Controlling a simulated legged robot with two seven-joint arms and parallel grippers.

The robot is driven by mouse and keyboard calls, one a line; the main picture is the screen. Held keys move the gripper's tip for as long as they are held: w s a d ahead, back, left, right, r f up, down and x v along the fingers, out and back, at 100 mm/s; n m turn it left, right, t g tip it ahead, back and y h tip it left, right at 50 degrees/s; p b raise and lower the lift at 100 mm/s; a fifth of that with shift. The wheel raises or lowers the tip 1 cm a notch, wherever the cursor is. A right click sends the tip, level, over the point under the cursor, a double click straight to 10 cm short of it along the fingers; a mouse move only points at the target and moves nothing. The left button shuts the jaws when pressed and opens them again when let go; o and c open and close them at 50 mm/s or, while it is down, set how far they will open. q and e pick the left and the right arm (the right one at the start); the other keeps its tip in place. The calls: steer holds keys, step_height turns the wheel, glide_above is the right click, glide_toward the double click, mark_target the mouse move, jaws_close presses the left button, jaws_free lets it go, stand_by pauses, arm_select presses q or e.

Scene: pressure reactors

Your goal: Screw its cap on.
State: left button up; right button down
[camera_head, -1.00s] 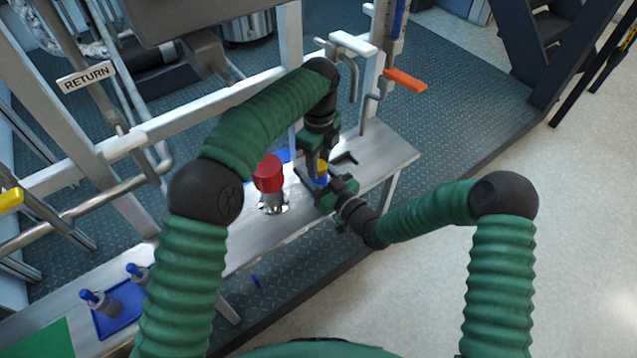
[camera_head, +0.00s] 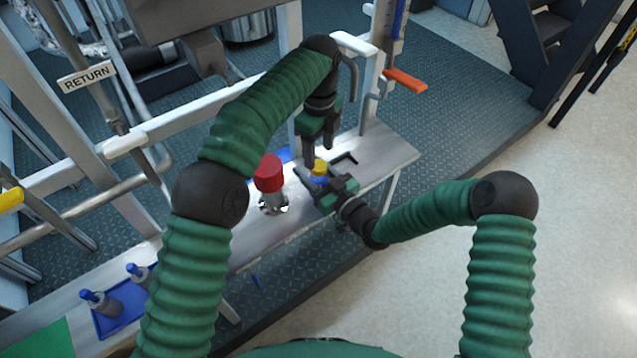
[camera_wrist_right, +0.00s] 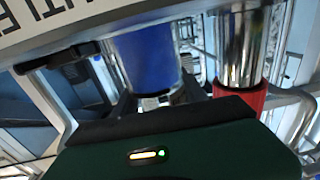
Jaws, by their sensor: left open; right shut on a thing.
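A small blue bottle (camera_head: 319,181) stands at the bench's right part, with a yellow cap (camera_head: 320,167) on top of it. I cannot tell how tightly the cap sits. My right gripper (camera_head: 317,186) is shut on the bottle from the front right. In the right wrist view the bottle shows as a large blue cylinder (camera_wrist_right: 147,58) ahead of the gripper; its cap is out of that view. My left gripper (camera_head: 319,148) points down just above and behind the cap, open and empty, apart from it.
A red-topped metal fitting (camera_head: 269,174) stands on the bench (camera_head: 375,150) left of the bottle. A blue tray (camera_head: 122,312) with blue-topped pieces lies at the lower left. A frame post with an orange lever (camera_head: 406,80) rises behind the bench.

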mark_target(319, 165)
arm_select(q)
steer(key=n, duration=0.3)
steer(key=r+n, duration=0.1)
steer(key=n, duration=0.2)
steer(key=shift+w, duration=0.1)
steer(key=n, duration=0.6)
steer(key=shift+r, duration=0.4)
steer(key=n, duration=0.3)
steer(key=r+n, duration=0.1)
steer(key=n, duration=0.7)
steer(key=shift+r, duration=0.3)
step_height(319, 165, down, 8)
